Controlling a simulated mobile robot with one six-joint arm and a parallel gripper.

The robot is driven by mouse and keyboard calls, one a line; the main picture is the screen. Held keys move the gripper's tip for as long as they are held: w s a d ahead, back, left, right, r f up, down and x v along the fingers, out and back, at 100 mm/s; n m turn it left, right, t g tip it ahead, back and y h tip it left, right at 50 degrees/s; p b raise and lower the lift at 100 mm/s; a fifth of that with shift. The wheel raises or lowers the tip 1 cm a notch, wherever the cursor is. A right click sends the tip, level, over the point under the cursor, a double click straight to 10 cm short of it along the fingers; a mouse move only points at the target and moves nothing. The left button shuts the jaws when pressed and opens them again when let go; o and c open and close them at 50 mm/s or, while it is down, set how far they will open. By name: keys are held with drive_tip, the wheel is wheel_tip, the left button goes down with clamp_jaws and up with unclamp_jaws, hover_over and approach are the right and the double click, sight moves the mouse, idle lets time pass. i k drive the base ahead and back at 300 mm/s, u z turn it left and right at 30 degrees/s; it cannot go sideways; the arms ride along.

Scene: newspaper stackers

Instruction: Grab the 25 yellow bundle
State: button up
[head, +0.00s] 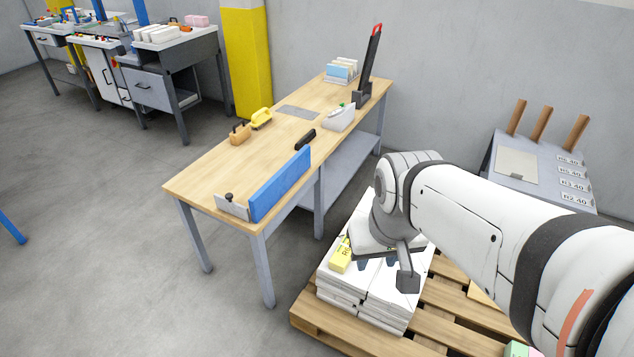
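White newspaper bundles (344,290) are stacked on the wooden pallet at the bottom centre of the head view. A yellow label (341,257) with dark print lies on the left part of the stack's top; I cannot read a 25 on it. My gripper (377,264) points down over the top of the stack, just right of the yellow label. My wrist and gripper hide much of the stack's top. I cannot tell whether the gripper touches a bundle or holds anything.
The wooden pallet (447,298) has bare slats to the right of the stack. A long wooden workbench (225,172) with a blue panel (281,184) stands to the left. A grey stand (516,163) with wooden pegs is at right.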

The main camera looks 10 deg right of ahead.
sight(339, 260)
drive_tip(key=u, duration=2.35)
drive_tip(key=i, duration=1.75)
drive_tip(key=z, duration=3.5)
drive_tip(key=i, duration=1)
